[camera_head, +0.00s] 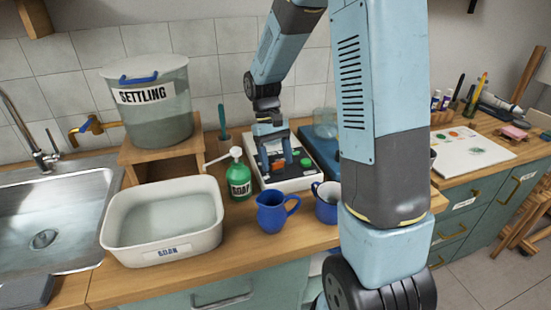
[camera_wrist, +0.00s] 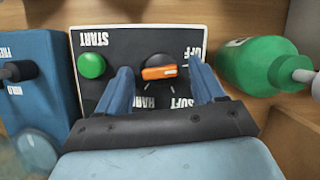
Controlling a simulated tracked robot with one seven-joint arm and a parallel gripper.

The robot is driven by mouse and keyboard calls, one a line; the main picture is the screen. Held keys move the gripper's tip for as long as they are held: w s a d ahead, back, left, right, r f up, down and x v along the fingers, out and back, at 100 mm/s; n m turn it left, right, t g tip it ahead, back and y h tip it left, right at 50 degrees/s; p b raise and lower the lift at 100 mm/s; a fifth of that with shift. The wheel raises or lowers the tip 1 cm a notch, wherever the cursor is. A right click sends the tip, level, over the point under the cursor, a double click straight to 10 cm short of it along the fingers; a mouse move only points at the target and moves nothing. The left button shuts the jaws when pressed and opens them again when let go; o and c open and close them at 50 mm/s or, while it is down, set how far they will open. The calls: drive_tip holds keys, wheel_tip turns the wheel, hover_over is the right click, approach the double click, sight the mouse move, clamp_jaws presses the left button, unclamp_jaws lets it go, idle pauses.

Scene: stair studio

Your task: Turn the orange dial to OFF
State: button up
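The orange dial (camera_wrist: 158,73) sits on a black round base on the dark panel (camera_wrist: 122,62) in the wrist view. Its bar lies nearly level, with a pale mark at its right end. The panel reads OFF at upper right, SOFT and HARD below the dial, all upside down. My gripper (camera_wrist: 160,68) is open, one blue finger on each side of the dial, with visible gaps to the orange bar.
A green START button (camera_wrist: 92,65) is left of the dial. A green soap bottle (camera_head: 239,178) stands close beside the box. A blue jug (camera_head: 271,213) and mug (camera_head: 326,207) stand in front. A blue unit (camera_head: 322,150) adjoins the box.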

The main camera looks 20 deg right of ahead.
drive_tip(key=v, duration=1.3)
drive_tip(key=shift+w+r, duration=0.15)
drive_tip(key=shift+r, duration=0.15)
drive_tip(key=s+d+r+t, duration=0.1)
drive_tip(key=s+r+t, duration=0.1)
drive_tip(key=s, duration=0.6)
drive_tip(key=s+d+r+m+t, duration=0.1)
drive_tip(key=s+r+t, duration=0.2)
drive_tip(key=s, duration=0.5)
drive_tip(key=s+d+r+m+t, duration=0.1)
drive_tip(key=s+r+t, duration=0.1)
drive_tip(key=s+t, duration=0.3)
drive_tip(key=shift+s+d+r+y, duration=0.3)
drive_tip(key=shift+s+y, duration=0.1)
drive_tip(key=shift+s, duration=1.35)
